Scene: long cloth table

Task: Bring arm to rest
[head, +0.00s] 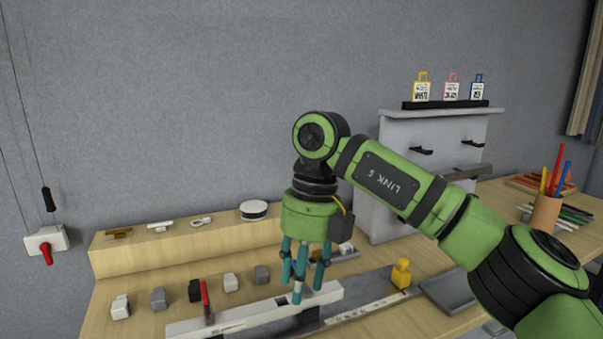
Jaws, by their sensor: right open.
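My right arm comes in from the right and bends down over the table. My right gripper (303,287) hangs from it with its teal fingers pointing down. The fingers are apart, and I see nothing held between them. Their tips overlap the long white bar (240,319) in the picture; I cannot tell whether they touch it. My left arm and gripper are not in view.
Several small blocks (231,282) and a red upright piece (206,296) stand left of the gripper. A yellow piece (401,274) stands to its right. Behind are a wooden step (180,251) and a grey stand (440,131). A pencil cup (545,213) is far right.

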